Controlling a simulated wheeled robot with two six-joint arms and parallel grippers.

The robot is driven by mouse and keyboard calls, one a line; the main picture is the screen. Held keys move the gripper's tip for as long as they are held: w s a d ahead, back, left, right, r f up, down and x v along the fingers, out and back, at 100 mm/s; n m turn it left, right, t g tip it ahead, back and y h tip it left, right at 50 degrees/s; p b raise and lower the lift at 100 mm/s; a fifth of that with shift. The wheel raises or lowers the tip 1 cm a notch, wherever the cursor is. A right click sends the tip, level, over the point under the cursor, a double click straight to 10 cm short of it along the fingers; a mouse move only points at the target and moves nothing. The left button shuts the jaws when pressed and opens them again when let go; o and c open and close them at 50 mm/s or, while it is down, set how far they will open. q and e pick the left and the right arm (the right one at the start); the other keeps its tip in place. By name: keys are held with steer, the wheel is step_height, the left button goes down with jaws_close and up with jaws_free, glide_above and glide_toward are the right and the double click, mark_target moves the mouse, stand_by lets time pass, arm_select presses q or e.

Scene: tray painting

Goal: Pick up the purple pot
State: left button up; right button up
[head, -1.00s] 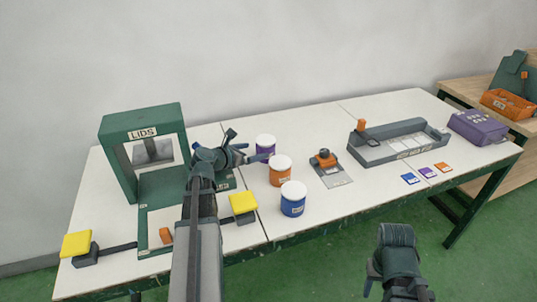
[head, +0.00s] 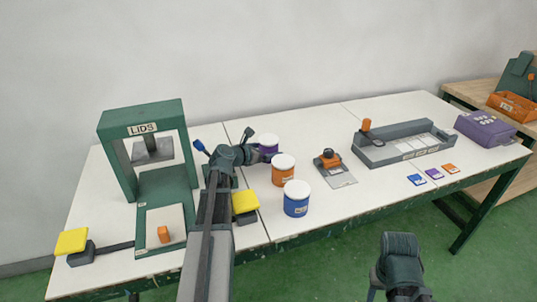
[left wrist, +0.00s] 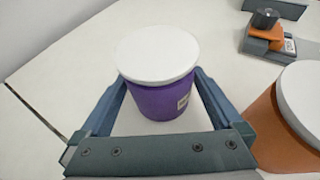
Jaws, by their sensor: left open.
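The purple pot (head: 268,147) with a white lid stands upright on the white table, behind the orange pot. In the left wrist view the purple pot (left wrist: 163,95) stands between the fingers of my left gripper (left wrist: 165,88), one finger on each side. My left gripper (head: 266,153) is open; whether either finger touches the pot I cannot tell. In the head view my arm and gripper partly hide the pot's left side. My right arm shows at the bottom right, but its fingertips are not visible.
The orange pot (head: 283,175) and the blue pot (head: 296,203) stand close by, nearer the front edge. A green LIDS press (head: 117,165) stands left. A scraper-like orange-handled tool (head: 330,162) and a grey rack (head: 370,155) lie to the right. Table space beyond the purple pot is clear.

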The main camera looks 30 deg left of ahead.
arm_select(q)
steer(key=shift+w+f, duration=0.2)
steer(key=shift+w, duration=0.25)
steer(key=c, duration=1.5)
steer(key=shift+s, duration=0.1)
steer(key=shift+c, duration=0.2)
steer(key=shift+r, duration=0.1)
step_height(320, 180, up, 10)
steer(key=p, duration=1)
